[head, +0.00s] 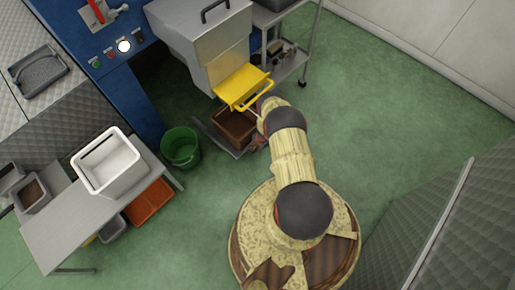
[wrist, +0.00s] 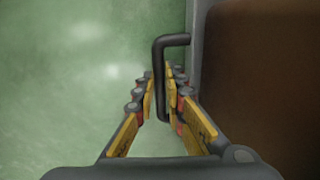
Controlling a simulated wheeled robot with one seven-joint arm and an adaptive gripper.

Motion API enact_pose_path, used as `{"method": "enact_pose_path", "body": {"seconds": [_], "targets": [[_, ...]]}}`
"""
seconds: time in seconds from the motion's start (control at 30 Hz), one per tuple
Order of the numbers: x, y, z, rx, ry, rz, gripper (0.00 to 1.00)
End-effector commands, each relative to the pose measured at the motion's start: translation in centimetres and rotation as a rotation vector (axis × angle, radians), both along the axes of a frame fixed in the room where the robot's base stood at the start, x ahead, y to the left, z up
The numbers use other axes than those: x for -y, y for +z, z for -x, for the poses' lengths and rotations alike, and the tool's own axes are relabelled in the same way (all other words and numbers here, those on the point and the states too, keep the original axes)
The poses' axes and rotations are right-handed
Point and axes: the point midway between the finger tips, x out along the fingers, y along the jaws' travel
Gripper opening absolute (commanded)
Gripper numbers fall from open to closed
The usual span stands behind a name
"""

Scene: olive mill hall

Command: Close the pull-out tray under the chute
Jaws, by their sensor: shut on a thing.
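The pull-out tray (head: 236,153) sits low under the yellow chute (head: 240,86), standing out from beneath it. It has a grey rim and holds a brown mass; in the wrist view its grey wall (wrist: 197,60) and brown inside fill the right side. A dark bent handle (wrist: 173,40) stands out from that wall. My gripper (wrist: 160,84) is shut on the handle, one finger on each side of it. In the head view my arm reaches down to the tray's right side and hides the handle and most of the gripper (head: 258,143).
A green bucket (head: 181,147) stands on the floor left of the tray. A metal trolley (head: 292,62) stands behind, right of the chute. A bench (head: 62,222) with a white bin (head: 107,162) is at the left. The green floor at the right is clear.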

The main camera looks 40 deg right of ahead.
Motion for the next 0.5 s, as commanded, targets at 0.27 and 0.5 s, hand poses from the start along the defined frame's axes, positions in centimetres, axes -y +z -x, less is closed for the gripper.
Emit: {"method": "enact_pose_path", "body": {"seconds": [0.27,0.5], "targets": [[0.1,-0.1,-2.9,0.004,0.004,0.000,0.00],[0.1,0.0,-4.5,0.003,0.000,0.003,0.00]]}}
